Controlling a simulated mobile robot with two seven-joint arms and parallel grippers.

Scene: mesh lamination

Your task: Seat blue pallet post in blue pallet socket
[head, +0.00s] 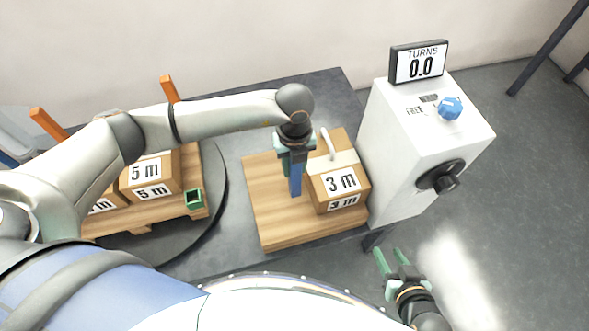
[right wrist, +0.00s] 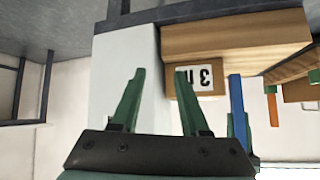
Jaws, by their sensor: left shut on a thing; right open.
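My left gripper (head: 295,160) is shut on the blue pallet post (head: 295,182) and holds it upright, above or in front of the wooden board beside the 3 m box. The post also shows in the right wrist view (right wrist: 237,105), between green fingers at the right. I cannot make out a blue socket. The pallet (head: 152,217) at the left has a green socket (head: 194,199) at its near right corner; my left arm covers part of the pallet. My right gripper (head: 389,254) is open and empty, low at the right; its fingers stand apart in the right wrist view (right wrist: 160,85).
The 3 m box (head: 325,198) rests on the wooden board (head: 272,228). A white machine (head: 390,140) with a blue knob (head: 450,108) and a dark crank (head: 440,178) stands to the right.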

